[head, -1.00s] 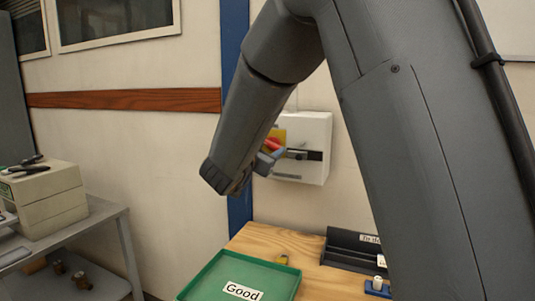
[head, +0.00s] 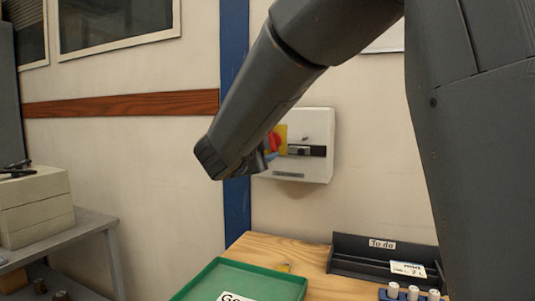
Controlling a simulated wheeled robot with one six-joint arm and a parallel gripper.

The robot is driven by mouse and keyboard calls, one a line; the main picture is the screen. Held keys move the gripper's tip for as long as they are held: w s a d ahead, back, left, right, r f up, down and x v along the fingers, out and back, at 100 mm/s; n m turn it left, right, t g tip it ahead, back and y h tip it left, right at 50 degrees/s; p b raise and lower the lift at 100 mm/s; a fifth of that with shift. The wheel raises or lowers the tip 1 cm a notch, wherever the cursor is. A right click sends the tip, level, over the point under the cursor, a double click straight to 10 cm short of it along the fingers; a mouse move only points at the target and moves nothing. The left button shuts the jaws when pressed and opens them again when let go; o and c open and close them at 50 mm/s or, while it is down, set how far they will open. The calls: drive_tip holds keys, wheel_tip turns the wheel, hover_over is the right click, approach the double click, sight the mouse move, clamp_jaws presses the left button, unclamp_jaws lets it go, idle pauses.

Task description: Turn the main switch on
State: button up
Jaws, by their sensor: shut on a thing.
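The main switch is a red knob (head: 274,142) on a yellow plate (head: 283,132), on the left part of a white wall box (head: 318,148). My gripper (head: 270,155) is at the knob, coming from the left, and is shut on it. My own wrist covers the left side of the plate and most of the grip. The knob's exact angle is hard to tell.
A wooden bench (head: 262,244) below the box carries a green tray (head: 215,268) and a dark "To do" holder (head: 350,262). A blue post (head: 236,205) stands behind my wrist. A grey side table (head: 90,228) is at the left.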

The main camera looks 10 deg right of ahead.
drive_tip(key=shift+m+b, duration=1.5)
drive_tip(key=o, duration=1)
drive_tip(key=shift+o, duration=0.2)
drive_tip(key=shift+a, duration=0.1)
drive_tip(key=v, duration=0.7)
drive_tip(key=shift+s+a+b, duration=0.2)
drive_tip(key=shift+s+b, duration=0.1)
drive_tip(key=shift+b, duration=0.1)
